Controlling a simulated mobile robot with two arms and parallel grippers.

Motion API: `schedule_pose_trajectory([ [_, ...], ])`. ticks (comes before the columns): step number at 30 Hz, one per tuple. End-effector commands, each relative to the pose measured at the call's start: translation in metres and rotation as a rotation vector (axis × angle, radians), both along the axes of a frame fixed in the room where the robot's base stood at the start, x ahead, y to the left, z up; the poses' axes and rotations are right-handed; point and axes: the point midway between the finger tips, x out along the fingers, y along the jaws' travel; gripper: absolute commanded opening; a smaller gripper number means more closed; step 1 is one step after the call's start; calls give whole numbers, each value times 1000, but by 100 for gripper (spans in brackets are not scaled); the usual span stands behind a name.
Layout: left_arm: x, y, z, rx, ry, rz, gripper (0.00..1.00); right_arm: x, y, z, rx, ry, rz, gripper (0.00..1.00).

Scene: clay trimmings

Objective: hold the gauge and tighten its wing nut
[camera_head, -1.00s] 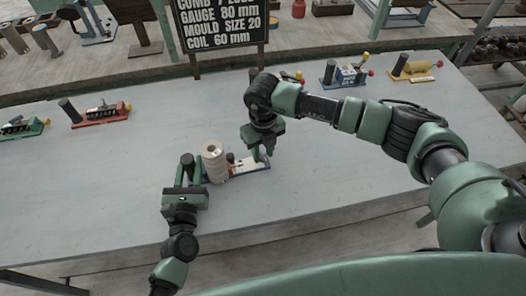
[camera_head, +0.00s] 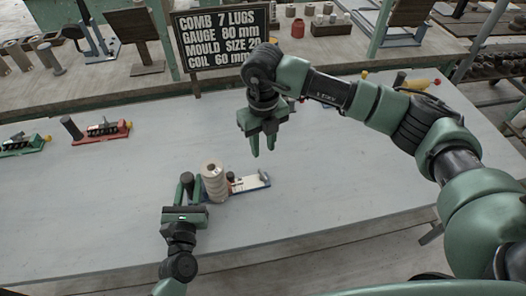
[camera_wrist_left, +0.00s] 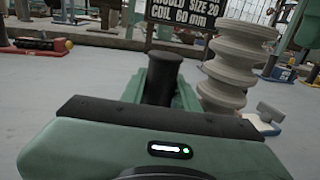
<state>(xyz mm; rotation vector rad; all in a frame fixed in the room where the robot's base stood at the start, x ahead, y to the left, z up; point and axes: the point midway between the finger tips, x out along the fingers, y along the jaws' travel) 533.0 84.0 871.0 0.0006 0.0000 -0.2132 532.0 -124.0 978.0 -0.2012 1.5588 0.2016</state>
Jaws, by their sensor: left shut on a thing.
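The gauge (camera_head: 247,185) lies on the grey table, with a white and blue base, a pale ribbed cylinder (camera_head: 214,182) and a black post at its left end. My left gripper (camera_head: 187,184) is shut on the black post. In the left wrist view the post (camera_wrist_left: 162,78) stands between the fingers, with the ribbed cylinder (camera_wrist_left: 236,65) just right of it. A small grey upright piece (camera_head: 263,176) at the base's right end may be the wing nut; it is too small to tell. My right gripper (camera_head: 263,152) is open and empty above and behind the gauge.
A red device (camera_head: 101,131) and a green device (camera_head: 24,145) stand at the table's left; other devices are partly hidden behind my right arm. A black sign (camera_head: 222,37) reads "GAUGE 80 mm" among other lines. The table around the gauge is clear.

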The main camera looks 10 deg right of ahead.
Motion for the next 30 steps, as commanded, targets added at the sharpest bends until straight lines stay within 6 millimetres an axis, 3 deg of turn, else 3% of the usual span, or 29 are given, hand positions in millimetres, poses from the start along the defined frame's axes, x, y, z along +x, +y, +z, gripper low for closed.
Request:
schedule_pose_trajectory([
  [11, -1, 0, -2, 0, 4, -1, 0, 0, 0, 1, 0, 0, 0, 30],
  [12, -1, 0, -2, 0, 4, -1, 41, 0, 0, 1, 0, 0, 0, 30],
  [14, -1, 0, -2, 0, 3, -1, 55, 0, 0, 1, 0, 0, 0, 30],
  [23, -3, 0, -1, 0, 2, -1, 55, 0, 0, 1, 0, 0, 0, 30],
  [30, -38, 8, -2, 1, 5, -3, 55, 0, 0, 1, 1, 0, 0, 30],
])
